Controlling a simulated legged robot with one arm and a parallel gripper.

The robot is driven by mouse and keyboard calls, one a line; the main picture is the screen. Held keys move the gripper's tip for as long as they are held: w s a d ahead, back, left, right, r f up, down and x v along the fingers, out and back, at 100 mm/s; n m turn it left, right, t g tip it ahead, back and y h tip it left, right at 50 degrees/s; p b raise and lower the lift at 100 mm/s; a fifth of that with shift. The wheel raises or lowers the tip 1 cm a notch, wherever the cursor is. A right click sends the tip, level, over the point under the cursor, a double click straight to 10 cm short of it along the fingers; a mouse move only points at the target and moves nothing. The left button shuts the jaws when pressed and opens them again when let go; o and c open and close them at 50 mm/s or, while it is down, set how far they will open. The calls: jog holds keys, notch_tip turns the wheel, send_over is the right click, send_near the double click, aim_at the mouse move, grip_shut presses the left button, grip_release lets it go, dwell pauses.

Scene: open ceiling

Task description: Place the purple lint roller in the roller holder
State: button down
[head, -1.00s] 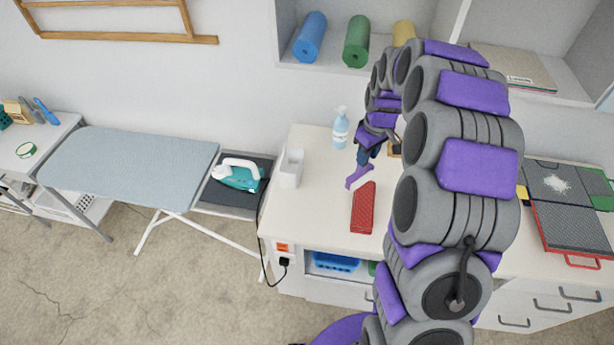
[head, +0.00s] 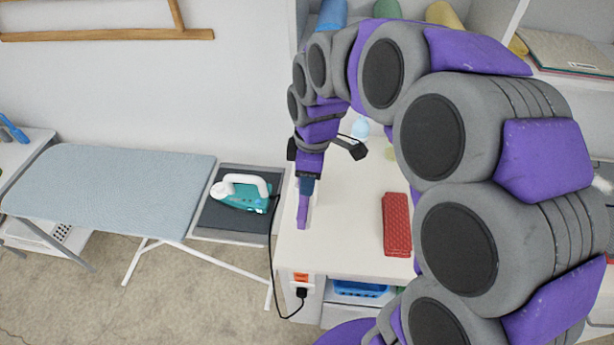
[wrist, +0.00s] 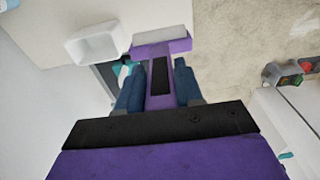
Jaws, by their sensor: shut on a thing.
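The purple lint roller (head: 302,212) hangs from my gripper (head: 307,186) over the left end of the white counter. In the wrist view, the blue fingers of my gripper (wrist: 160,75) are shut on the handle of the roller (wrist: 163,46), and its wide head points away from me. The roller holder (wrist: 97,43), a white open-topped box, stands just left of the roller head in that view. The roller appears apart from the holder. In the head view, the holder is mostly hidden behind my gripper and the roller.
A red case (head: 397,224) lies on the counter (head: 350,235) to the right. A light-blue spray bottle (head: 360,129) stands behind. A teal iron (head: 243,193) rests at the end of the ironing board (head: 110,190), left of the counter. A black cord hangs along the counter's left edge.

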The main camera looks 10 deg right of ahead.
jog(key=w+d+b, duration=0.2)
jog(key=w+d, duration=0.1)
jog(key=w, duration=1.3)
notch_tip(320, 180, down, 12)
jog(key=b, duration=0.3)
jog(key=shift+d, duration=0.45)
jog(key=shift+f, duration=0.15)
jog(key=c, duration=0.7)
grip_release()
jog(key=shift+a, duration=0.15)
jog(key=shift+c, duration=0.2)
